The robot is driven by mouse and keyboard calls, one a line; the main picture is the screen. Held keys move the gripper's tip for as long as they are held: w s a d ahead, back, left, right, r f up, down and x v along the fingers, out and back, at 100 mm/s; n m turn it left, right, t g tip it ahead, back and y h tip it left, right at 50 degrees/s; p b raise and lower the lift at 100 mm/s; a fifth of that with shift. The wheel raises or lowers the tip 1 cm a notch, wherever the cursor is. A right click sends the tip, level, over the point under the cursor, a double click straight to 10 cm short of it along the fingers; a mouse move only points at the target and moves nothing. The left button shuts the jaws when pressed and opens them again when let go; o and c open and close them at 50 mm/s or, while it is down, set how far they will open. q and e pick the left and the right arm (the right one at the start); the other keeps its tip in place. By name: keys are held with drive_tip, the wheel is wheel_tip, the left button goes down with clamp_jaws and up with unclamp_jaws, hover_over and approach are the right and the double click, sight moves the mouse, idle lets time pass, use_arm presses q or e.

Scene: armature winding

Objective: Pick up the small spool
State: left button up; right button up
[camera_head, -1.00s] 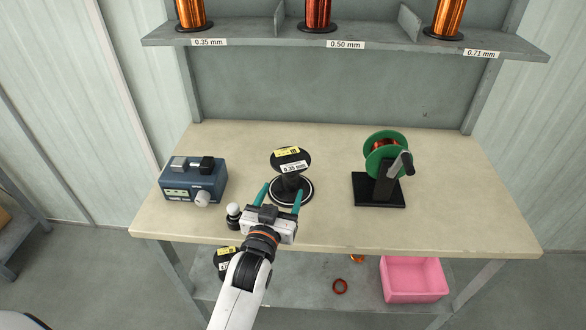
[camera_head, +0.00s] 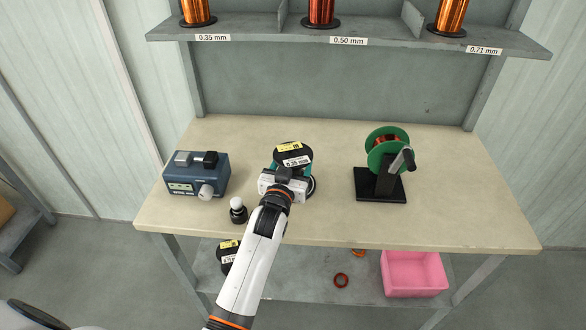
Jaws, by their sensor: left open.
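The small spool (camera_head: 293,154) stands upright on the bench. It is black, with a yellow label and a white 0.35 mm label on its top flange. My left gripper (camera_head: 290,172) is at the spool, its teal fingers open on either side just below the top flange. The gripper body hides most of the spool's core and base. I cannot tell whether the fingers touch the spool. My right gripper is not in view.
A blue meter box (camera_head: 196,175) and a small white-capped bottle (camera_head: 238,210) stand to the left. A green reel on a black crank stand (camera_head: 381,185) is to the right. A shelf (camera_head: 350,42) with copper spools hangs behind. A pink bin (camera_head: 413,274) sits below.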

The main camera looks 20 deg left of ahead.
use_arm(q)
drive_tip(key=c, duration=1.2)
